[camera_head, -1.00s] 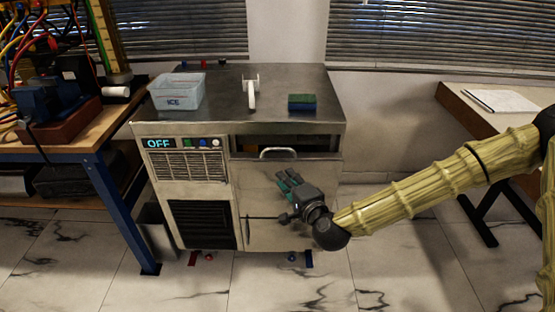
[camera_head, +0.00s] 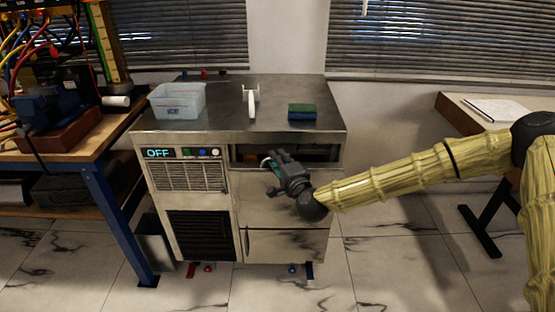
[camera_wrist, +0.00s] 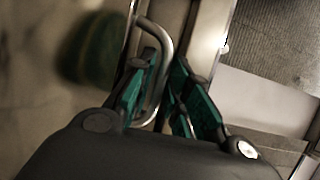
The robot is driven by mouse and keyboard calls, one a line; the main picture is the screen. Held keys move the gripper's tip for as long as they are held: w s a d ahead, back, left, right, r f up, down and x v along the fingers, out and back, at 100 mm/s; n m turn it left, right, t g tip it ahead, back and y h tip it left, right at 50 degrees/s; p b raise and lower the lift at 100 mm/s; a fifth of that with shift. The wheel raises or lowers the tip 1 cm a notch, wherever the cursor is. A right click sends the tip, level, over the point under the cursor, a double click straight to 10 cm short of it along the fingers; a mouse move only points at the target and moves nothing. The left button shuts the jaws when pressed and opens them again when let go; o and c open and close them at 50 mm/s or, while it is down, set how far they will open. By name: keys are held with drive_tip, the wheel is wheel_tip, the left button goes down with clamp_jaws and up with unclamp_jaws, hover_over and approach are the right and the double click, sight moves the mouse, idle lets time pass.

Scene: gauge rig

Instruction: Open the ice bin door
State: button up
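The ice bin door (camera_head: 300,208) is a metal panel on the right front of the steel ice machine, below a dark slot. Its bar handle (camera_head: 265,164) is at the door's top edge, partly hidden by my gripper (camera_head: 275,164). In the wrist view, the curved metal handle (camera_wrist: 166,62) lies between the green-padded fingers of my gripper (camera_wrist: 164,75). One finger is on each side of the bar, with a visible gap between them. The gripper is open; whether a finger touches the bar is unclear. The door looks closed or nearly so.
On the machine top (camera_head: 225,135) are a blue ICE tub (camera_head: 178,103), a white scoop-like item (camera_head: 251,102) and a green-blue sponge (camera_head: 302,111). The display (camera_head: 158,153) reads OFF. A cluttered workbench (camera_head: 98,160) stands left, a desk (camera_head: 455,115) right.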

drive_tip(key=shift+w+a, duration=0.1)
drive_tip(key=shift+w, duration=0.25)
clamp_jaws()
